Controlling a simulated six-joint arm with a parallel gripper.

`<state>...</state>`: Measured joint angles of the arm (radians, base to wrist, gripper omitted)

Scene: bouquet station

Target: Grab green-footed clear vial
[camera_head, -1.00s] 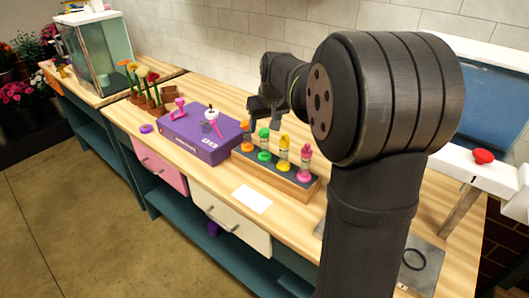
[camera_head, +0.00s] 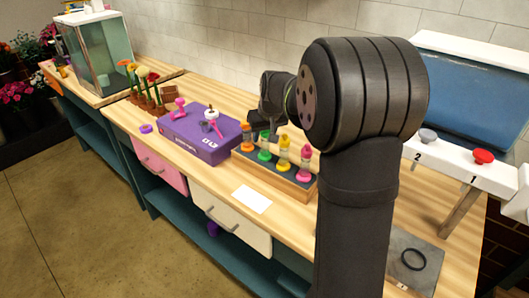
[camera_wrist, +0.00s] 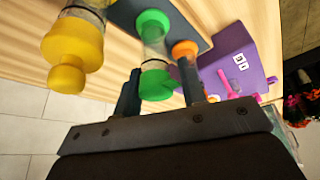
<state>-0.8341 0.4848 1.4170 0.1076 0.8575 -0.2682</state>
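The clear vial with green ends (camera_head: 264,144) stands in the dark-topped wooden rack (camera_head: 303,191), between the orange-ended vial (camera_head: 247,132) and the yellow-ended vial (camera_head: 284,153). In the wrist view the green-ended vial (camera_wrist: 154,50) shows clear glass between two green ends. My gripper (camera_wrist: 162,72) is open, with one finger on each side of the vial's nearer green end. A gap shows on both sides, so I see no grip on it. In the head view my gripper (camera_head: 263,128) is low by the green vial, partly dark against the arm.
A pink-ended vial (camera_head: 305,162) stands at the rack's right end. A purple box (camera_head: 202,140) with small tools on top lies just left of the rack. A white card (camera_head: 251,199) lies in front. The yellow-ended vial (camera_wrist: 72,48) is close in the wrist view.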

